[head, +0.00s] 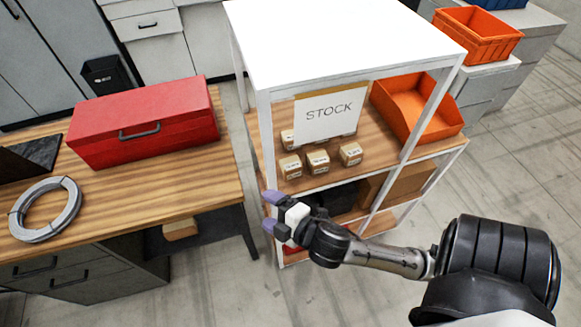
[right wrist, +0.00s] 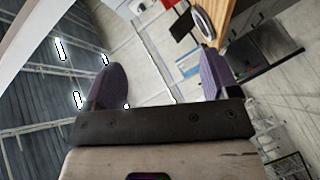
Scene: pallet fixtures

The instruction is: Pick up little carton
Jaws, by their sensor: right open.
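Several little cartons stand on the wooden upper shelf of a white rack in the head view. Three are in a front row: a left one (head: 290,167), a middle one (head: 318,161) and a right one (head: 350,153). At least one more (head: 287,138) shows partly behind, by the STOCK sign (head: 330,113). My right gripper (head: 268,211) is open and empty, in front of the rack, below and left of the cartons in the picture. Its purple fingers show apart in the right wrist view (right wrist: 155,88), with no carton between them. My left gripper is not in view.
The rack's white top (head: 340,40) and front posts surround the shelf. An orange bin (head: 415,110) sits right of the cartons. A wooden bench (head: 130,190) with a red toolbox (head: 145,125) and a wire coil (head: 45,210) stands left. Floor at lower middle is clear.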

